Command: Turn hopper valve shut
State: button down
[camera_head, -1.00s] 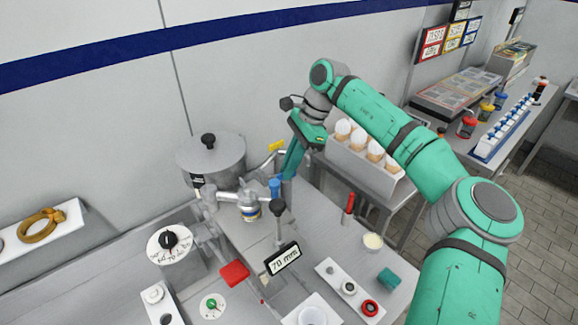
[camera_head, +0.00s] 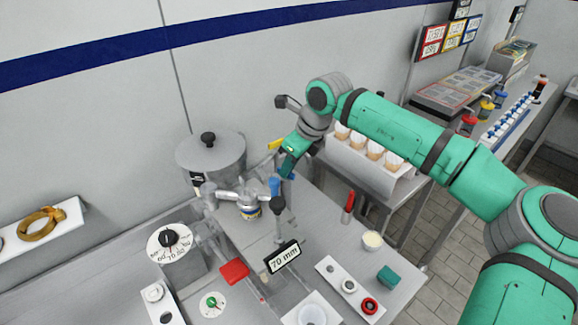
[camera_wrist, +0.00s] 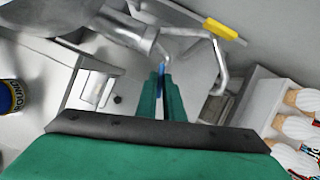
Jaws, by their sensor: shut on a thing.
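The grey lidded hopper (camera_head: 211,158) stands against the wall at the left in the head view. Metal pipework runs from its lower right side, with a blue handle (camera_head: 275,186) at the outlet. My gripper (camera_head: 287,172) is at this handle, right of the hopper. In the wrist view, the blue handle (camera_wrist: 161,70) shows as a narrow strip between the tips of my gripper (camera_wrist: 163,82), which is shut on it. The fingers hide most of the handle, and its exact turn angle is hard to tell. A yellow-gripped lever (camera_wrist: 221,30) is apart from the fingers, toward the wall.
A rack of cones (camera_head: 362,160) stands close to the right of my gripper. A banded can (camera_head: 250,209) is below the pipework. A 70 mm sign (camera_head: 284,258), black-knobbed post (camera_head: 278,204) and red block (camera_head: 234,271) stand in front. The bench's front right is partly clear.

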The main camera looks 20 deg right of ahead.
jog(key=shift+a+m+t+h, duration=0.1)
jog(key=shift+m+t+h, duration=0.35)
jog(key=shift+m, duration=1.15)
jog(key=shift+h, duration=0.25)
jog(key=c, duration=1.9)
grip_release()
jog(key=shift+o, duration=0.2)
jog(key=shift+r, duration=0.1)
jog(key=v, duration=1)
jog(key=shift+r, duration=0.3)
